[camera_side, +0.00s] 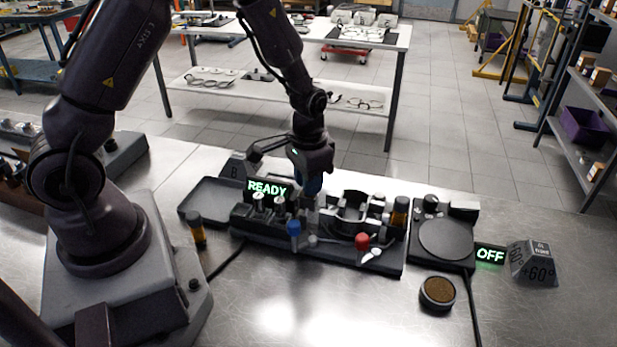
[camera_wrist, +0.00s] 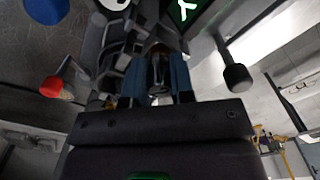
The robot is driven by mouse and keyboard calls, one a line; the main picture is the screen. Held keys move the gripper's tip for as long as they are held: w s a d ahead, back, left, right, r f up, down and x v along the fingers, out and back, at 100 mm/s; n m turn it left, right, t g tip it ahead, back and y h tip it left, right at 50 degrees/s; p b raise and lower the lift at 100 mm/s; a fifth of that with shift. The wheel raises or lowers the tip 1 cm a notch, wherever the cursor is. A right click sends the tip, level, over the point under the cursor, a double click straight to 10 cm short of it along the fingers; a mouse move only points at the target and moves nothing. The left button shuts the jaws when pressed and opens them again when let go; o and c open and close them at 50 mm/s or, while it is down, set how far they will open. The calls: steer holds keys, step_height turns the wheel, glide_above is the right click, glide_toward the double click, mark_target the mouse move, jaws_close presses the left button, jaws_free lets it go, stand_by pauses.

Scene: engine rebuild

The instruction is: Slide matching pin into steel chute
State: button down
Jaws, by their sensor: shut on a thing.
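My gripper (camera_side: 312,188) points down over the middle of the black fixture (camera_side: 330,257), and its blue fingers show in the wrist view (camera_wrist: 158,82). The fingers are close together on a small grey metallic piece (camera_wrist: 159,78), apparently the pin, mostly hidden between them. In the side view the held pin cannot be made out. A grey metal part (camera_side: 309,202) stands just below the fingertips; I cannot tell whether it is the steel chute or whether the pin touches it.
A blue-capped part (camera_side: 294,229) and a red-capped part (camera_side: 362,241) stand along the fixture's front. A lit READY sign (camera_side: 267,188) is behind it. An empty tray (camera_side: 212,199) lies left, and a round-plate device (camera_side: 445,238) with an OFF sign (camera_side: 490,256) lies right.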

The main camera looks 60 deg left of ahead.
stand_by(0.4)
steer(key=shift+c, duration=2.4)
jaws_free()
steer(key=shift+r, duration=0.1)
steer(key=shift+r, duration=3.9)
